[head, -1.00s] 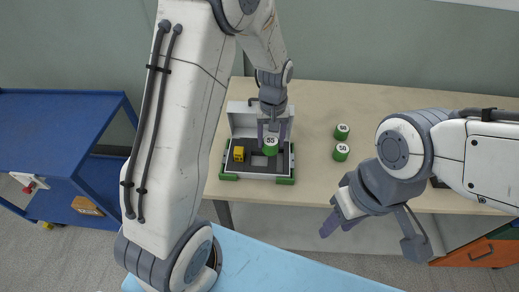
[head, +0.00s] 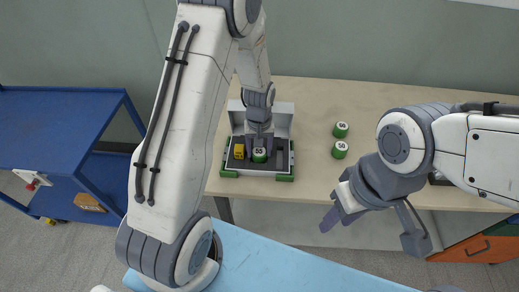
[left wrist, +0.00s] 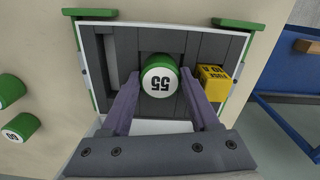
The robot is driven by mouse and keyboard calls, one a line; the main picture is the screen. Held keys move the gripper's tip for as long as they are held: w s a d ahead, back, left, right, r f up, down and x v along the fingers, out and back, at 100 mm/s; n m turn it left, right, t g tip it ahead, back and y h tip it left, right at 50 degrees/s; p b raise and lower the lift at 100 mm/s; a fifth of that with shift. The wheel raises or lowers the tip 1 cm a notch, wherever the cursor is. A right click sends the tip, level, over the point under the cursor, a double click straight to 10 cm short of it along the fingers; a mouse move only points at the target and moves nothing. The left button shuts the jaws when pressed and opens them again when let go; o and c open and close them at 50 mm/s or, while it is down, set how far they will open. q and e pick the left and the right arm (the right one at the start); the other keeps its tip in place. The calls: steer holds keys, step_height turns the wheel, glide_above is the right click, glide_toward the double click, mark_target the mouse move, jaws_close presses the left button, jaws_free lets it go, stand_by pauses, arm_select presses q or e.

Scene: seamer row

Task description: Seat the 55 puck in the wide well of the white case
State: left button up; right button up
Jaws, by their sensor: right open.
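The green 55 puck (head: 259,155) with a white top is upright between the fingers of my left gripper (head: 260,148), inside the white case (head: 284,124). In the left wrist view the fingers (left wrist: 158,88) lie close against both sides of the puck (left wrist: 158,77). The puck is at the middle of the case's dark insert (left wrist: 205,47). I cannot tell whether its base rests on the well floor. My right gripper (head: 336,214) is open and empty in front of the table edge.
A yellow fuse block (head: 239,151) sits in the case beside the puck. A blue cart (head: 60,120) stands at the left.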

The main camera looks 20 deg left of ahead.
mark_target(260, 152)
arm_select(q)
steer(key=shift+o, duration=0.3)
steer(key=shift+r, duration=0.25)
step_height(260, 152, up, 11)
steer(key=b, duration=0.1)
steer(key=s+d+r+m, duration=0.6)
steer(key=s+d, duration=0.4)
steer(key=s+d+m, duration=0.2)
steer(key=s+m, duration=0.1)
steer(key=s, duration=0.4)
steer(key=s+d+m+h, duration=0.1)
steer(key=s+d+m, duration=0.1)
steer(key=s, duration=0.4)
steer(key=shift+s+r+m, duration=0.35)
steer(key=shift+r+m, duration=0.1)
steer(key=shift+m, duration=0.25)
steer(key=shift+d, duration=0.15)
